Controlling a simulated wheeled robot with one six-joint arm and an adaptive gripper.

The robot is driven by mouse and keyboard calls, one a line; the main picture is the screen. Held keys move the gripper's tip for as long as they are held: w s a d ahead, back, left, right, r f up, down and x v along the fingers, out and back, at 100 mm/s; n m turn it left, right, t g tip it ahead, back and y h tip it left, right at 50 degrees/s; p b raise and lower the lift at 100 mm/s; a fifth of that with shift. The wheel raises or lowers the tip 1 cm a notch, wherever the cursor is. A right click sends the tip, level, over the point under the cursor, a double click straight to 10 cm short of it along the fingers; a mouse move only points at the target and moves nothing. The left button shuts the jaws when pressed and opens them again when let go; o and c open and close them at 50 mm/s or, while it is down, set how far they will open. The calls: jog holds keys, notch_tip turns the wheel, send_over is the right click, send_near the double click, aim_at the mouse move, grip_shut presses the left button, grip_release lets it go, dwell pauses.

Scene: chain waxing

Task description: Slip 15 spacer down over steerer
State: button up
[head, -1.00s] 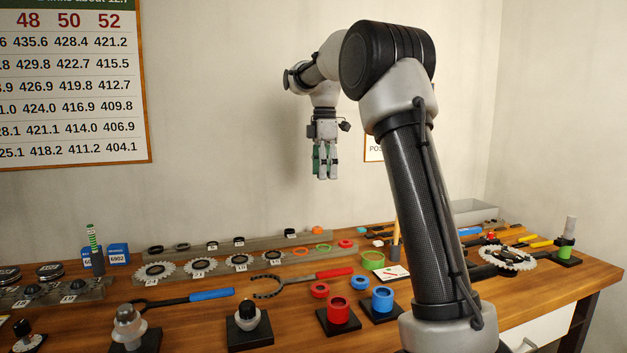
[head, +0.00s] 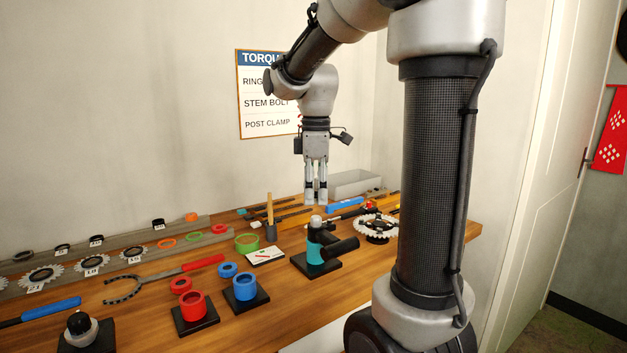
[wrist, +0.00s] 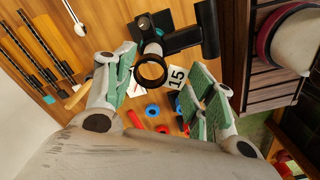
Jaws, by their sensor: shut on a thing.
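The ring is too small to make out in the head view. The steerer (head: 316,221) is a silver post rising from a teal tube (head: 322,247) with a black arm to its right, on a dark base. My fingertips look above the steerer's top in the head view. In the wrist view the silver post shows beyond the ring; I cannot tell whether they line up.
A blue cup (head: 245,289), a red cup (head: 193,308), a green ring (head: 247,243) and a white card (head: 265,255) lie left of the steerer stand. A chainring (head: 375,228) stands to its right. A grey tray (head: 355,184) is behind.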

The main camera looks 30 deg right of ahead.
aim_at(316, 218)
jog(key=shift+f, duration=1.85)
jog(key=shift+f, duration=0.75)
dwell(0.4)
jog(key=o, duration=0.8)
notch_tip(316, 218, up, 12)
dwell(0.8)
